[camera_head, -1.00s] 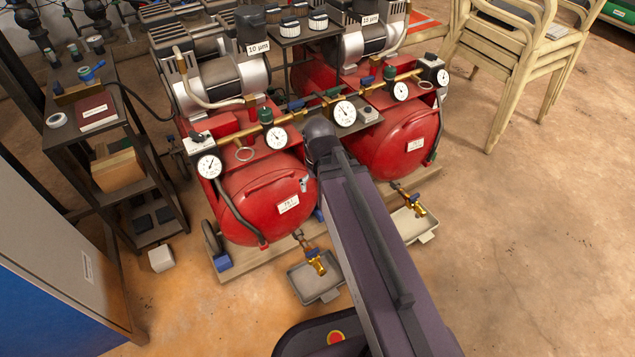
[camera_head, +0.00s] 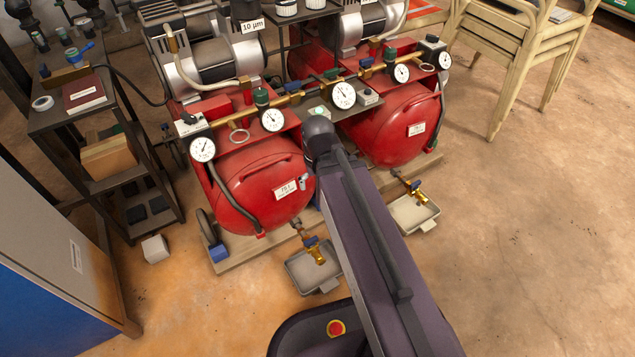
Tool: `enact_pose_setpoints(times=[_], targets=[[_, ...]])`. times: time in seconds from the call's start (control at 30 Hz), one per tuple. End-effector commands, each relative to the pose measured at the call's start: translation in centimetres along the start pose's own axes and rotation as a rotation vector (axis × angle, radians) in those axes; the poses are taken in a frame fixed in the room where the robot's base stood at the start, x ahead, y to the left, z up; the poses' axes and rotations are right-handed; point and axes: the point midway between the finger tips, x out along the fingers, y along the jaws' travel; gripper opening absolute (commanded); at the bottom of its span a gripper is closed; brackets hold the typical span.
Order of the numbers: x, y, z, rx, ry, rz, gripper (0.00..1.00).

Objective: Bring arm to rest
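My arm (camera_head: 375,240) rises from the bottom of the head view. Its dark rounded joint (camera_head: 318,135) stands in front of the gap between two red compressor tanks. My gripper does not show in this view, so its fingers and anything in them are hidden. The left red tank (camera_head: 250,185) and the right red tank (camera_head: 395,135) lie on a low pallet. A brass manifold with a white centre gauge (camera_head: 343,95) runs across above them, just beyond the joint. I cannot tell whether the arm touches anything.
Two grey drip trays, left (camera_head: 300,272) and right (camera_head: 428,218), lie on the floor under brass valves, either side of my arm. A dark shelf (camera_head: 75,117) and a blue-and-grey cabinet (camera_head: 50,270) stand left. Stacked chairs (camera_head: 500,55) stand at upper right. The right floor is clear.

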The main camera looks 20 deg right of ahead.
Motion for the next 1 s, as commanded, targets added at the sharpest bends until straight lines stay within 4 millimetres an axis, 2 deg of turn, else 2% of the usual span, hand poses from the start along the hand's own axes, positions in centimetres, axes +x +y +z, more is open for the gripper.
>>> enact_pose_setpoints(times=[0.23,0.43,1.0], targets=[[0.0,0.0,0.2,-0.008,0.000,0.000,1.00],[-1.7,0.0,0.2,-0.008,0.000,0.000,1.00],[-11.5,0.0,0.2,-0.008,0.000,0.000,1.00]])
